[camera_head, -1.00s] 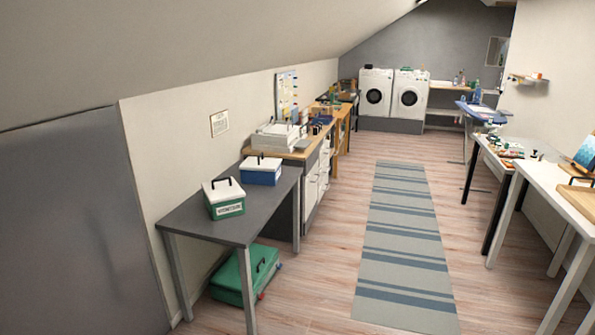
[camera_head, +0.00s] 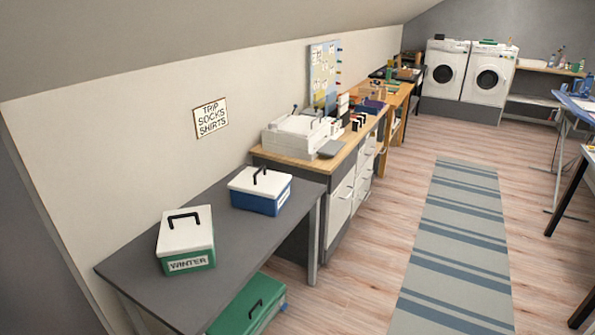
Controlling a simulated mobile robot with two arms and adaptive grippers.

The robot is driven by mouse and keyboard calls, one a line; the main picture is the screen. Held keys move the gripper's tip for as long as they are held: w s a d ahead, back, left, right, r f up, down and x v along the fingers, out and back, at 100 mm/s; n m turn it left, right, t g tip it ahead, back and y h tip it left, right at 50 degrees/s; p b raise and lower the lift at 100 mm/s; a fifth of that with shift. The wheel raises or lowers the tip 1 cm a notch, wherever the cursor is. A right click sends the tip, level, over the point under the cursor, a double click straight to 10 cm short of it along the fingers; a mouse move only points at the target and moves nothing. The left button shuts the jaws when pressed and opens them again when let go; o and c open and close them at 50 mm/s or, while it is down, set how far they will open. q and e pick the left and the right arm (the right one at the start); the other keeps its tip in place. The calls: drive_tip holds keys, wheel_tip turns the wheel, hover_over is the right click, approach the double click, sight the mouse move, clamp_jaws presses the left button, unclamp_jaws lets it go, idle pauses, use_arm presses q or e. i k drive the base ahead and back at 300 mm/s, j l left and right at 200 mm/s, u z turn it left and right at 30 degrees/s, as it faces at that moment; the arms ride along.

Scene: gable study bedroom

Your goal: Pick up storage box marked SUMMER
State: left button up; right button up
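Two lidded storage boxes stand on a dark grey table (camera_head: 130,263) at the lower left. The green box with a white lid and black handle (camera_head: 186,240) has a label reading WINTER. The blue box with a white lid and black handle (camera_head: 262,192) stands behind it to the right; its front label is too small to read. A third, all-green box with a black handle (camera_head: 247,308) sits on the floor under the table, partly hidden by the tabletop. Neither of my grippers is in view.
A wall sign (camera_head: 210,118) reads TRIP SOCKS SHIRTS. A wooden-topped drawer cabinet (camera_head: 340,195) adjoins the table. Wood floor and a striped rug (camera_head: 455,245) lie clear to the right. Washing machines (camera_head: 488,73) stand at the back. A table leg (camera_head: 570,195) is at the right edge.

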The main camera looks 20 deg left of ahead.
sight(262, 191)
drive_tip(key=i+l+u, duration=0.1)
drive_tip(key=i+u, duration=0.4)
drive_tip(key=i+l+u, duration=0.35)
drive_tip(key=i+u, duration=0.15)
drive_tip(key=i+l+u, duration=0.45)
